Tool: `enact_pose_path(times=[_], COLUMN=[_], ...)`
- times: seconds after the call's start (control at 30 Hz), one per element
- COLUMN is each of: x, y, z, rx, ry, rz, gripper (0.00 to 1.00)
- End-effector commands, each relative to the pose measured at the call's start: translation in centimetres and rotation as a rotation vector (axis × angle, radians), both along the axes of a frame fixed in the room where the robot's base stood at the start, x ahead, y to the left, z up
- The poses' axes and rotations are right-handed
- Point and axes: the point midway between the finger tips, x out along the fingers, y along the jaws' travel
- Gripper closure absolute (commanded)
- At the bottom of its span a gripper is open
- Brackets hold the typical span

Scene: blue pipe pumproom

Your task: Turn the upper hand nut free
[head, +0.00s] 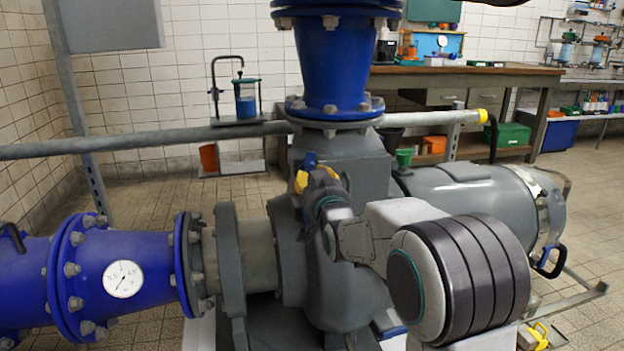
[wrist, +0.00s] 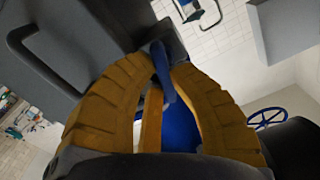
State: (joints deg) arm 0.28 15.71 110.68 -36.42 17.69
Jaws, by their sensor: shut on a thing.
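The upper hand nut (head: 311,158) shows as a small blue piece at the grey pump body, just above my gripper in the head view. My gripper (head: 317,178) has yellow fingers and is shut on it. In the wrist view the blue nut (wrist: 161,68) sits between the tips of the two yellow fingers (wrist: 166,75). Much of the nut is hidden by the fingers, so how far it is turned cannot be told.
A grey pump body (head: 345,245) stands behind my arm. A blue pipe with a white gauge (head: 123,279) is at left, and a blue vertical pipe (head: 335,65) rises above. A grey rail (head: 150,142) crosses behind. A workbench (head: 470,80) stands at the back; tiled floor is open at right.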

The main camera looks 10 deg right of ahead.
Motion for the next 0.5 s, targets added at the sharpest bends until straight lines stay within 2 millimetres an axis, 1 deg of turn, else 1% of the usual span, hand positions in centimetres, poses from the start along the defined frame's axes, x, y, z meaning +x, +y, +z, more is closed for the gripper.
enact_pose_path(times=[0.2, 0.5], x=[0.02, 0.02], y=[0.1, 0.11], z=[0.09, 0.15], rx=[-0.156, -0.286], ry=[0.0, 0.001], rz=[0.002, 0.002], gripper=[1.0, 1.0])
